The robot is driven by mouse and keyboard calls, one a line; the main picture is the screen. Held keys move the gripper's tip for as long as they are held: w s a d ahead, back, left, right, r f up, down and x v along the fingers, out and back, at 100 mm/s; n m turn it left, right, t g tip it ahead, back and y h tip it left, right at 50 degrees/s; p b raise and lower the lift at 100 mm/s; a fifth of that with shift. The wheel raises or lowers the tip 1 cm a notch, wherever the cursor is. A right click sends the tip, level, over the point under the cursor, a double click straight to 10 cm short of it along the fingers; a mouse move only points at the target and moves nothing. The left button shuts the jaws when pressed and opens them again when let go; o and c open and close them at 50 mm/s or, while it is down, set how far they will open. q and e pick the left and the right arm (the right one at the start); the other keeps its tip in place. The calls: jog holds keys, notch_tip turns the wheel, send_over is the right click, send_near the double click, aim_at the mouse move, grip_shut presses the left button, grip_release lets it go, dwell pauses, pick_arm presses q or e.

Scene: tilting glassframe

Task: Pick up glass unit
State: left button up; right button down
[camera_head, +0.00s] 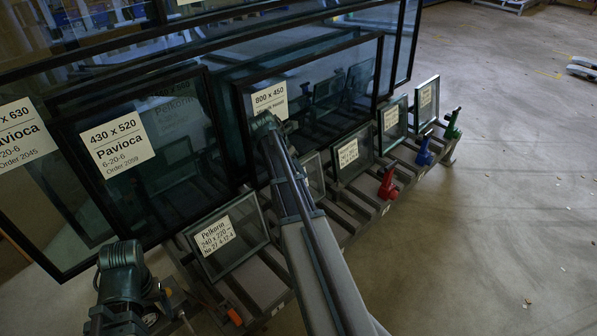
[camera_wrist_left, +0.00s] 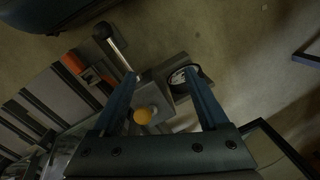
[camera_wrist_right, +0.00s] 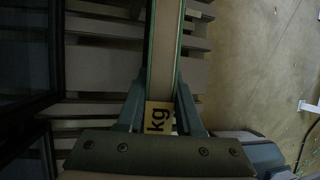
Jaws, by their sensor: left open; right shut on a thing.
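In the right wrist view my right gripper (camera_wrist_right: 160,95) is shut on a glass unit (camera_wrist_right: 165,45), seen edge-on as a pale band between two green glass edges. A yellow "kg" label (camera_wrist_right: 159,117) shows near the fingers. In the head view my right arm hides this grip, so I cannot tell there which unit is held. My left gripper (camera_wrist_left: 160,76) is open and empty at the rack's end. Small framed units stand on the rack: one labelled Pelkorin 240 x 220 (camera_head: 229,236), a middle one (camera_head: 352,155), and two at the far end (camera_head: 393,123) (camera_head: 427,102).
Large dark-framed panes, 430 x 520 (camera_head: 130,190) and 800 x 450 (camera_head: 350,80), stand behind the small ones. Red (camera_head: 388,184), blue (camera_head: 424,152) and green (camera_head: 453,125) clamps line the rack's edge. A yellow knob (camera_wrist_left: 143,115) shows near my left fingers.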

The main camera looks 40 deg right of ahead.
jog(key=r+p, duration=0.3)
jog(key=r, duration=0.1)
jog(key=r+p, duration=0.3)
jog(key=shift+s+r+p, duration=0.2)
jog(key=shift+r+p, duration=0.15)
jog(key=shift+p, duration=0.05)
